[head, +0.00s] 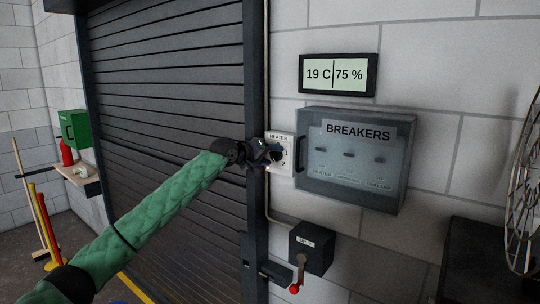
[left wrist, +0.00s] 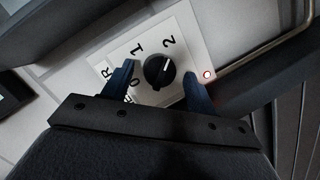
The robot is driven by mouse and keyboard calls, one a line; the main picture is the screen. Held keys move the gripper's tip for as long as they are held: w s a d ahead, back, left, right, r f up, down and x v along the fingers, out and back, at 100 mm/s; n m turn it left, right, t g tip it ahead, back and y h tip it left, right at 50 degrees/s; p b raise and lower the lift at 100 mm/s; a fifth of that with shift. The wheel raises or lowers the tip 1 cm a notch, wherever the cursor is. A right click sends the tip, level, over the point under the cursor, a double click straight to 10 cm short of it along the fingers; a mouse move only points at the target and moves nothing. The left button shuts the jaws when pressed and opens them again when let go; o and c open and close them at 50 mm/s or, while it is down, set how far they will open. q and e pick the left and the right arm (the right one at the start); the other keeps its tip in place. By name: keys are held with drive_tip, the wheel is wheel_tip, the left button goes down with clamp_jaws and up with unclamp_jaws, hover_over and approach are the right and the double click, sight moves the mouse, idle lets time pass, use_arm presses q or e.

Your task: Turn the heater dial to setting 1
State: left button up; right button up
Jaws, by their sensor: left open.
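The white heater plate (head: 281,170) is on the wall just right of the shutter frame. My left gripper (head: 273,153) is in front of it and hides most of the dial in the head view. In the left wrist view, the round black dial (left wrist: 158,74) has a white mark pointing roughly toward the 2. The plate (left wrist: 189,50) also shows 0 and 1 and a small lit red lamp (left wrist: 207,73). My open left gripper (left wrist: 158,75) has one finger on each side of the dial, with gaps visible. My right gripper is out of view.
A breaker box (head: 354,158) is close to the right of the plate, under a display (head: 338,74) reading 19 C and 75 %. A lever box (head: 311,247) with a red-knobbed handle is below. The dark roller shutter (head: 170,90) is at the left.

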use_arm(q)
drive_tip(key=shift+c, duration=0.5)
drive_tip(key=c, duration=0.9)
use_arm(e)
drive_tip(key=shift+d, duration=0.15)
